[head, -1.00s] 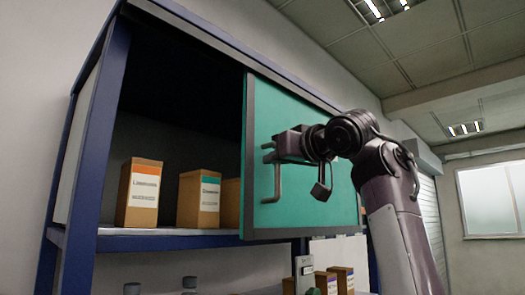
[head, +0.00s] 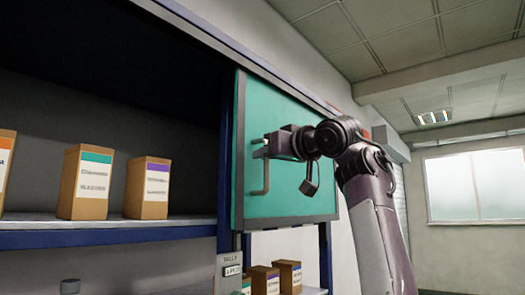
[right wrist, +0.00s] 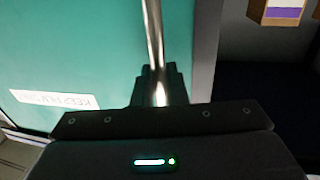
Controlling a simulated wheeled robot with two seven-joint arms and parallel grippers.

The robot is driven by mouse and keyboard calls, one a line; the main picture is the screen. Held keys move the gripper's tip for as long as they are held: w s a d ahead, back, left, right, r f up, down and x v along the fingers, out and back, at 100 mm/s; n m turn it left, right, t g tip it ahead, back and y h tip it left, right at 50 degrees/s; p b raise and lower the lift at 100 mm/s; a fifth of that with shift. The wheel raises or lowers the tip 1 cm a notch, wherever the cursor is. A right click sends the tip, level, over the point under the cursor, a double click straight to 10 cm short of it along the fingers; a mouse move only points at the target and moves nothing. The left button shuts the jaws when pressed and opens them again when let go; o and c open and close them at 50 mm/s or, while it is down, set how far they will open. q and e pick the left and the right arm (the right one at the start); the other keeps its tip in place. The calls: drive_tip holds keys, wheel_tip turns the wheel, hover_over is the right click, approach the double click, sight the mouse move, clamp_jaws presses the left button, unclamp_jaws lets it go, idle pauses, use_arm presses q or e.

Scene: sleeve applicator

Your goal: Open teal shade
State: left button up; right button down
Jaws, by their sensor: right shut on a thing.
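The teal shade (head: 290,130) is a flat sliding panel with a dark frame, standing at the right of the cabinet opening in the head view. Its vertical bar handle (head: 265,178) is near the panel's left edge. My right gripper (head: 268,147) is shut on the handle. In the right wrist view the metal handle (right wrist: 154,40) runs up from between the fingers of my right gripper (right wrist: 160,85), with the teal panel (right wrist: 75,50) behind it. My left gripper is not in view.
The open shelf (head: 110,238) left of the panel holds cardboard boxes, one with a green label (head: 87,183) and one with a purple label (head: 147,188). More small boxes (head: 288,277) and a grey tally device (head: 228,272) sit below. A window (head: 474,184) is at far right.

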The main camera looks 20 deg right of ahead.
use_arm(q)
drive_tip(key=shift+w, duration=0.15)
use_arm(e)
drive_tip(key=c, duration=1.8)
unclamp_jaws()
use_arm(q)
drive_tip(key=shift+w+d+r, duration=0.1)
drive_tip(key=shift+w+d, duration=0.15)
use_arm(e)
drive_tip(key=shift+o, duration=1.3)
